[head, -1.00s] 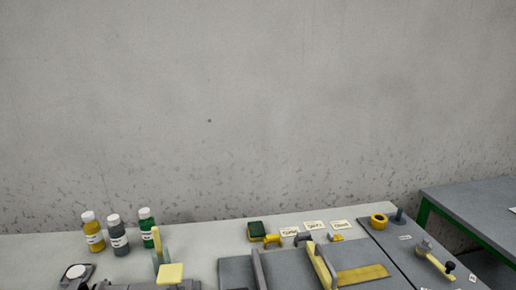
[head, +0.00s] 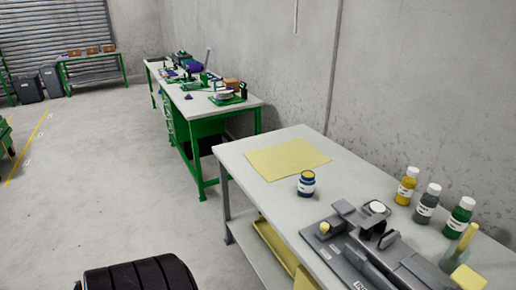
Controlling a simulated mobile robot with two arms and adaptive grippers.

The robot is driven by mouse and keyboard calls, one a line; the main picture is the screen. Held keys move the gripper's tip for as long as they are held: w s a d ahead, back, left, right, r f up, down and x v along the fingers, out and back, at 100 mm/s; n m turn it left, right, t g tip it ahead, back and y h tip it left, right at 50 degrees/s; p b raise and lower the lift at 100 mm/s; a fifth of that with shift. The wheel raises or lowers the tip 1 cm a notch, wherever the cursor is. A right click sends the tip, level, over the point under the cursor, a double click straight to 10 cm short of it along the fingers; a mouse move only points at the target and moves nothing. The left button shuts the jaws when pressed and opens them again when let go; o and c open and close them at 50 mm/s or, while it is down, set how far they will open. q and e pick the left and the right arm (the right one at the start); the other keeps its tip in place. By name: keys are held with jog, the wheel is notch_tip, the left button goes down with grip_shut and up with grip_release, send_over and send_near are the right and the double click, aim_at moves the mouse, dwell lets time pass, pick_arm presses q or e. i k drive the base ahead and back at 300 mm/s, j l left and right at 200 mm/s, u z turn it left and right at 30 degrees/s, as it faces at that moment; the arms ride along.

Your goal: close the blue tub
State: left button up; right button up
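The blue tub (head: 307,184) stands upright on the pale workbench, just in front of the yellow mat. It is small and dark blue with a white label band. I cannot tell at this size whether its top is open or covered. A white disc (head: 377,207) sits in a dark holder to the right of the tub; I cannot tell whether it is a lid. Neither of my grippers is in view.
The yellow mat (head: 287,159) lies flat on the bench (head: 245,150). Yellow (head: 406,186), grey (head: 427,205) and green (head: 459,217) bottles stand at the right. A grey fixture (head: 345,258) fills the bench front.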

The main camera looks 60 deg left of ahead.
aim_at(306, 185)
jog(key=k+u, duration=0.1)
jog(key=u, duration=1.25)
